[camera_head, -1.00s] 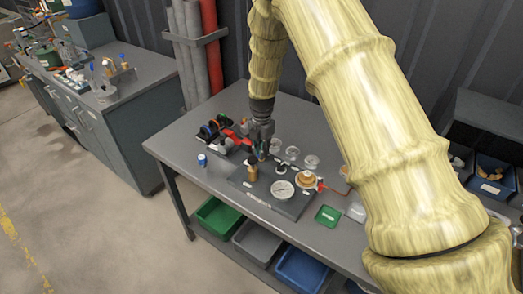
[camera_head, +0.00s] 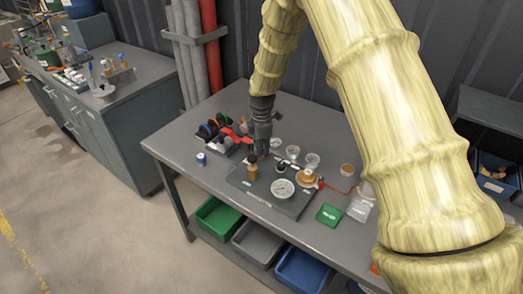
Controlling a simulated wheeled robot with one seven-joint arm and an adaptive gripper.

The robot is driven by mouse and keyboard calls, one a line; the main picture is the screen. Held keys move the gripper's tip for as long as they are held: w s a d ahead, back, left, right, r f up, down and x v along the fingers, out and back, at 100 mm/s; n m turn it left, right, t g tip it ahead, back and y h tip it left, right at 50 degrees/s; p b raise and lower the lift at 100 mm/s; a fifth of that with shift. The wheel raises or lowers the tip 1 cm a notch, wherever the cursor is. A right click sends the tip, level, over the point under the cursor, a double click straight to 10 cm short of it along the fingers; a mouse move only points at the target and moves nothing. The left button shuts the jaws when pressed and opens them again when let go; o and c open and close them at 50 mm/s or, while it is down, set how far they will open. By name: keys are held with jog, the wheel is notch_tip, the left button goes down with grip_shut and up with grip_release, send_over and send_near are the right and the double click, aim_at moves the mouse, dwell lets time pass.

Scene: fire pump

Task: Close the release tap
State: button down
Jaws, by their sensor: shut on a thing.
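The pump board (camera_head: 270,205), a dark plate on the table, carries a round white gauge (camera_head: 283,188), a brass post (camera_head: 252,171) at its left and a wider brass part (camera_head: 305,179) at its right. My gripper (camera_head: 263,155) points down at the board's back edge, just behind the brass post. It is shut on a small part there, which looks like the release tap; the fingers hide most of it, so how far it is turned cannot be told.
A rack with red and dark tools (camera_head: 222,136) stands left of my gripper. Clear glass jars (camera_head: 293,152) stand behind the board.

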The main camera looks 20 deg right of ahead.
jog(key=m+b, duration=0.1)
jog(key=m, duration=0.4)
jog(key=shift+m, duration=0.3)
jog(key=m, duration=0.4)
jog(key=shift+m, duration=0.3)
jog(key=shift+w+r, duration=0.1)
jog(key=c, duration=1.5)
grip_release()
notch_tip(320, 180, up, 12)
